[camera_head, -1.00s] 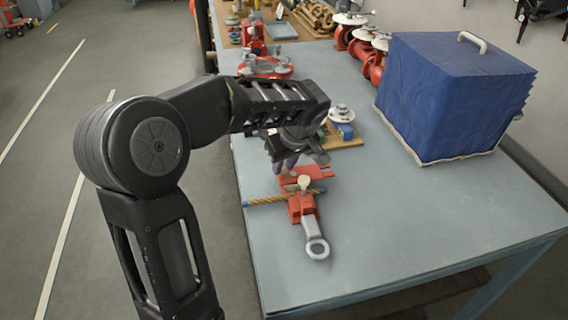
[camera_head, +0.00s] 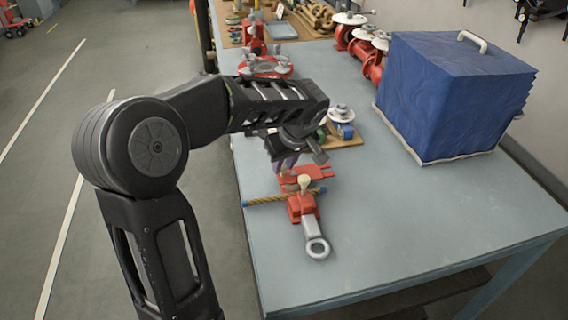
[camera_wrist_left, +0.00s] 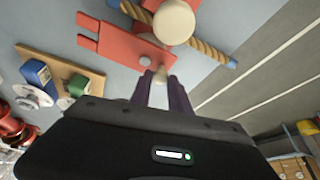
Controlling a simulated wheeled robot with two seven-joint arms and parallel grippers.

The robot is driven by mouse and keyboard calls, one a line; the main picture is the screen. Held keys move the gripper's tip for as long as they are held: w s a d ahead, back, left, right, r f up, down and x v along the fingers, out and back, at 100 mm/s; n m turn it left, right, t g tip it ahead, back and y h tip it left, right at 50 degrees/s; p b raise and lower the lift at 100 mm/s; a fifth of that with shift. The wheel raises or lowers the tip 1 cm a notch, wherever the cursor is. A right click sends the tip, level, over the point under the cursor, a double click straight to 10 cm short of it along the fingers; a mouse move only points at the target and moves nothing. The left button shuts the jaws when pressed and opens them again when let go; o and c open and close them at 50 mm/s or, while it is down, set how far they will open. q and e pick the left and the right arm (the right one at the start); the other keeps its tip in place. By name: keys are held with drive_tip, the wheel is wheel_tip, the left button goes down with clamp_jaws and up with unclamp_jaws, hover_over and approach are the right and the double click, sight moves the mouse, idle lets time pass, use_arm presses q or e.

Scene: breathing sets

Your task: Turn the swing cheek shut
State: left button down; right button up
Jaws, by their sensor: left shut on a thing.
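A red clamp (camera_head: 301,207) with a grey ring-ended handle (camera_head: 317,246) lies on the blue-grey bench. A tan rope with blue ends (camera_head: 267,200) passes across it, under a cream knob (camera_head: 304,181) that looks large in the wrist view (camera_wrist_left: 174,21). A flat red plate with a forked end (camera_wrist_left: 113,42) lies beside the rope; I take it as part of the swing cheek. My left gripper (camera_wrist_left: 161,82) points down, its purple fingers shut on a small pale peg (camera_wrist_left: 160,75) at the plate's edge. My forearm partly hides this in the head view. My right gripper is not in view.
A blue covered box (camera_head: 455,95) stands at the back right. A wooden board with a blue and a green part (camera_head: 345,140) lies just behind the clamp. Red valves (camera_head: 362,62) stand farther back. The bench (camera_head: 420,220) is clear at the front right.

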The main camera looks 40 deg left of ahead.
use_arm(q)
drive_tip(key=shift+w+a+f+m+t+b, duration=0.1)
drive_tip(key=shift+a+m+t+b, duration=0.1)
drive_tip(key=shift+m+b, duration=0.35)
drive_tip(key=shift+w+a+m+t+b, duration=0.1)
drive_tip(key=shift+m+t+b, duration=0.2)
drive_tip(key=shift+m, duration=0.35)
drive_tip(key=m, duration=0.1)
drive_tip(key=m+h, duration=0.1)
drive_tip(key=shift+w+a+m+t+b, duration=0.15)
drive_tip(key=shift+a+m+t+b, duration=0.15)
drive_tip(key=shift+b, duration=0.1)
drive_tip(key=m+h, duration=0.1)
drive_tip(key=m, duration=0.1)
drive_tip(key=w+m, duration=0.1)
drive_tip(key=m, duration=0.1)
drive_tip(key=shift+a+t+h, duration=0.2)
drive_tip(key=shift+t+h, duration=0.2)
drive_tip(key=shift+w+a+m+h, duration=0.1)
drive_tip(key=shift+w+m+h, duration=0.15)
drive_tip(key=shift+m, duration=0.95)
drive_tip(key=m, duration=0.1)
drive_tip(key=m+h, duration=0.1)
drive_tip(key=shift+w+m, duration=0.3)
drive_tip(key=shift+w+m+h+b, duration=0.2)
drive_tip(key=shift+m+h, duration=0.2)
drive_tip(key=shift+m, duration=0.5)
drive_tip(key=shift+w+m+h+b, duration=0.2)
drive_tip(key=shift+m+h, duration=0.15)
drive_tip(key=shift+m, duration=0.55)
